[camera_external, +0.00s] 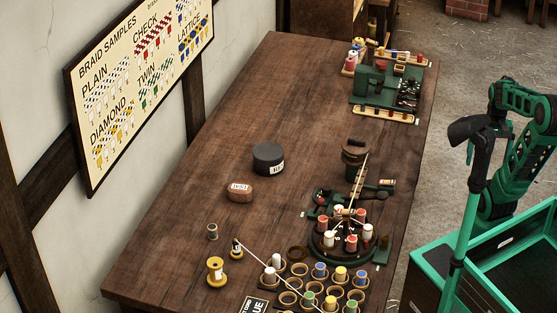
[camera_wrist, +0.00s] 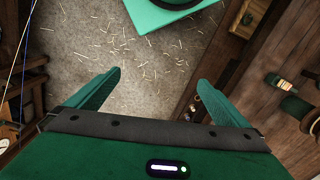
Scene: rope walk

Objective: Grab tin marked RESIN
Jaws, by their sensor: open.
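A dark round tin (camera_external: 268,158) with a white label on its side stands upright on the wooden table (camera_external: 225,120), left of the middle. The lettering is too small to read surely. A reddish-brown rounded block (camera_external: 240,190) with a pale label lies just in front of it, apart from it. My gripper (camera_wrist: 159,77) is open and empty in the wrist view, its two green fingers spread over the littered floor. In the external view my arm is folded at the right, off the table and well away from the tin. The tin is not visible in the wrist view.
A round bobbin stand (camera_external: 345,240) and a tray of colored spools (camera_external: 310,285) fill the near right of the table. A yellow spool (camera_external: 216,272) stands at the near left. A green machine (camera_external: 385,88) stands at the far end. The table behind the tin is clear.

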